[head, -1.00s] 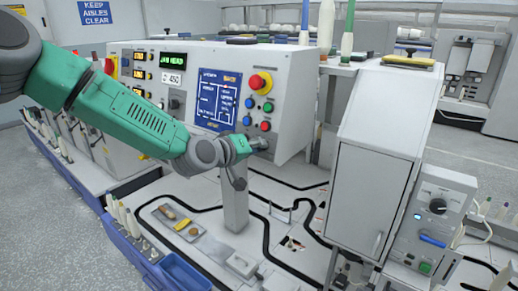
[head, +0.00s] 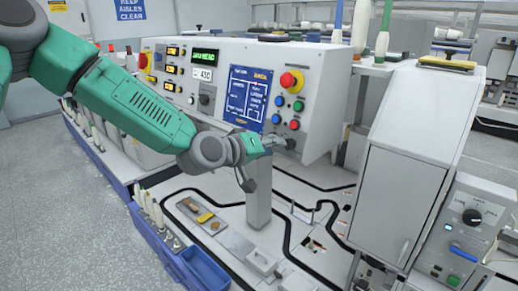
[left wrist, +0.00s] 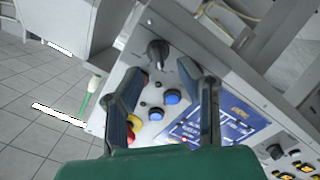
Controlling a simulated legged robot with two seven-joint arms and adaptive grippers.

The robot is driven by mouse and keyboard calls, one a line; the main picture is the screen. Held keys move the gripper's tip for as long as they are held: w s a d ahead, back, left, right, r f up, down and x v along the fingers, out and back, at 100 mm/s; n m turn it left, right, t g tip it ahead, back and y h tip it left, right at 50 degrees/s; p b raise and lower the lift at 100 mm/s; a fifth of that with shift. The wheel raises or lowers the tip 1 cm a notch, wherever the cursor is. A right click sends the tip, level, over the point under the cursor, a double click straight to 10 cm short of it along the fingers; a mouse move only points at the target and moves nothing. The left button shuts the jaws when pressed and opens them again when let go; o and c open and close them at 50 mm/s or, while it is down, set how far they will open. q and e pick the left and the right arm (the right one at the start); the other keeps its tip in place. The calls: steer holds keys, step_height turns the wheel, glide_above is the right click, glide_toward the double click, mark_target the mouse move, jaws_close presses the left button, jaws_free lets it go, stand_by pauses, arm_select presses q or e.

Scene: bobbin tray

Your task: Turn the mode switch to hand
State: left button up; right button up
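The mode switch appears to be the black knob (head: 291,144) low on the right of the grey control panel, below the coloured buttons. The left wrist view shows this knob (left wrist: 157,52) near the panel edge; its position marking is unreadable. My left gripper (head: 278,143) is close to the knob in the head view, partly overlapping it. In the left wrist view my left gripper (left wrist: 162,74) has its two fingers spread apart, with the knob seen just beyond and between the tips. Nothing is between the fingers. I cannot tell whether they touch it. My right gripper is not in view.
Red, blue and green buttons (head: 294,124) and a red emergency button (head: 291,81) sit just above the knob. A second black knob (head: 204,99) is further left. A grey post (head: 258,200) stands below the gripper. A cabinet (head: 405,190) stands right.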

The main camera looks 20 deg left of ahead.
arm_select(q)
steer(key=v, duration=0.6)
steer(key=shift+s+a, duration=0.25)
steer(key=s+d+f+m+g+y+b, duration=0.15)
steer(key=s+f, duration=0.35)
steer(key=f, duration=0.5)
steer(key=s+f+g+b, duration=0.1)
steer(key=s+f+g, duration=0.3)
steer(key=f, duration=0.6)
steer(key=s+f+m+g+y+b, duration=0.1)
steer(key=s+f+g+b, duration=0.1)
steer(key=s+f, duration=0.65)
steer(key=s+a+f+m+g+y+b, duration=0.1)
steer(key=s+a+f+g, duration=0.1)
steer(key=s+f, duration=0.5)
steer(key=s+a+f+m+g+y+b, duration=0.2)
steer(key=s+f, duration=0.6)
steer(key=s, duration=0.4)
steer(key=shift+a+f+g, duration=0.25)
steer(key=shift+a+g, duration=0.35)
steer(key=shift+g, duration=0.25)
